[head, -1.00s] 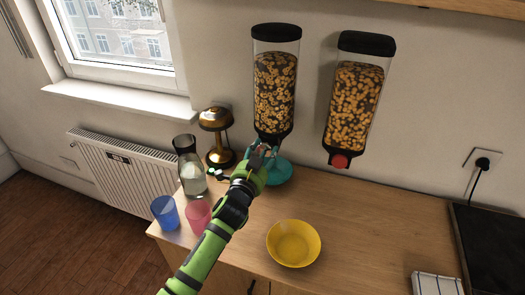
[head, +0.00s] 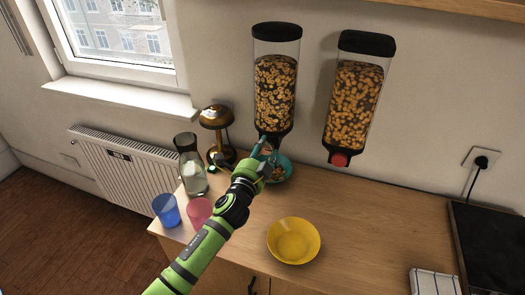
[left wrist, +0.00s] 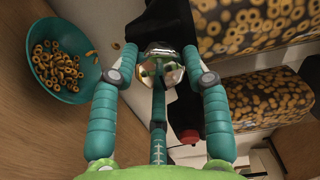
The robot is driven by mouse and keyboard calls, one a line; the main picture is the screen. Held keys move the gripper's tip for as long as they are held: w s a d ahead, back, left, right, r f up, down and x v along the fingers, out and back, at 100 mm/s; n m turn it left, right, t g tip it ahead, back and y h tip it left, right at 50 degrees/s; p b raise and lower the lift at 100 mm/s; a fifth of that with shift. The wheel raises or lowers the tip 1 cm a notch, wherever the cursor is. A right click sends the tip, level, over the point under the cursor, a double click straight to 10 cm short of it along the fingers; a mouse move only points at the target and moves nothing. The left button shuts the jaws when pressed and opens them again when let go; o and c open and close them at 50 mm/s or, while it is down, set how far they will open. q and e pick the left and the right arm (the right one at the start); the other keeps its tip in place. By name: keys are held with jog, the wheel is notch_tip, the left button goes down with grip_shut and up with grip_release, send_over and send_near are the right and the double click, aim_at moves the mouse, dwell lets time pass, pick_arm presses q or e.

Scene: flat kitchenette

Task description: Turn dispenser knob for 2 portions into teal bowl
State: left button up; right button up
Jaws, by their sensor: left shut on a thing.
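The left dispenser (head: 275,95) hangs on the wall, a clear hopper with a black lid holding cereal rings. My left gripper (head: 262,152) is at its outlet, shut on the dispenser knob. In the left wrist view the gripper (left wrist: 160,70) has its teal fingers around the shiny knob (left wrist: 158,50); in the head view the knob is hidden. The teal bowl (head: 288,174) stands on the counter below the outlet, partly hidden by my gripper. In the left wrist view the bowl (left wrist: 45,88) holds cereal rings, with a stray ring or two near its rim. My right gripper is not in view.
A second dispenser (head: 352,105) with a red knob (head: 339,160) hangs to the right. A yellow bowl (head: 293,241), blue cup (head: 166,211), pink cup (head: 199,212), glass jar (head: 191,170) and brass lamp (head: 216,120) stand on the counter.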

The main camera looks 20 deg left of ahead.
pick_arm(q)
jog(key=shift+d+r, duration=0.2)
jog(key=shift+r, duration=0.15)
jog(key=o, duration=1.2)
jog(key=shift+c, duration=0.2)
jog(key=shift+d+f, duration=0.15)
jog(key=shift+f, duration=0.1)
jog(key=shift+s+a, duration=0.2)
jog(key=shift+s, duration=0.05)
jog(key=s, duration=1.1)
jog(key=shift+s, duration=0.2)
